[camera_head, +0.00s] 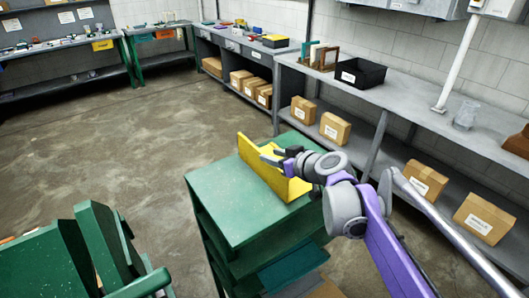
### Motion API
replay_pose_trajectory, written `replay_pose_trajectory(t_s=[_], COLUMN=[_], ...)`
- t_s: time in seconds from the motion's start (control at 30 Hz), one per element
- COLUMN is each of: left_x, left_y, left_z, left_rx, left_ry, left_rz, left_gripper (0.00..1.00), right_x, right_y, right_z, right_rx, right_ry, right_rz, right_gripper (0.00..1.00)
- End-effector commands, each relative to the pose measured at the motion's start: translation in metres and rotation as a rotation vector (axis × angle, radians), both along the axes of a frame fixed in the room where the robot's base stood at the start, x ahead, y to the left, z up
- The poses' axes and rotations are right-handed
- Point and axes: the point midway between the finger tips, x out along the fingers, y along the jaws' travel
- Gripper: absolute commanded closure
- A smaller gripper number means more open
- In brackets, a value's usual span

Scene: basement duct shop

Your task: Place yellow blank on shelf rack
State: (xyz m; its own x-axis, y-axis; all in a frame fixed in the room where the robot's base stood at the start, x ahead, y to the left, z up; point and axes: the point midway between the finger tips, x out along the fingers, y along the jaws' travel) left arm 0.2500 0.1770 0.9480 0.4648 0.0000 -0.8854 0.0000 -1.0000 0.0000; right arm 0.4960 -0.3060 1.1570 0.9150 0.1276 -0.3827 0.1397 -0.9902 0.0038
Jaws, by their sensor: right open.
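The yellow blank (257,166), a bent sheet with an upright wall and a flat flange, stands on the top of a green shelf unit (225,200). My right gripper (277,156) reaches in from the right and is open at the upright wall of the blank. Its fingers overlap the wall in the picture, and I cannot tell whether they touch it. My left gripper is not in view. I cannot tell which of the shelved pieces here is the shelf rack.
Lower shelves of the green unit hold flat panels (293,266). Green slabs (85,245) with a handle stand at lower left. A grey wall bench (400,98) carries a black bin (361,74), with cardboard boxes (335,128) below. The concrete floor (130,135) at left is clear.

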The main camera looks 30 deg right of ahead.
Motion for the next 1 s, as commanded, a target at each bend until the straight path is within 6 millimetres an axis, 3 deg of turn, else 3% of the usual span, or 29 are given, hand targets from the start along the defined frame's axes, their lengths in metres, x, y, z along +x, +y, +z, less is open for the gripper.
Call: replay_pose_trajectory(t_s=[0.1, 0.33, 1.0], left_x=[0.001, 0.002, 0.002], left_y=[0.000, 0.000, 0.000], left_z=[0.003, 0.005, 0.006], left_rx=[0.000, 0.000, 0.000], left_ry=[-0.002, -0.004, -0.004], left_rz=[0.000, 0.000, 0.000], left_gripper=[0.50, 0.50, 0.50], right_x=[-0.023, -0.049, -0.053], right_y=[-0.004, -0.008, -0.008], right_z=[0.011, 0.021, 0.022], right_rx=[0.000, 0.001, 0.001], right_ry=[-0.001, -0.001, 0.000], right_rz=[-0.004, -0.001, 0.000], right_gripper=[0.58, 0.58, 0.58])
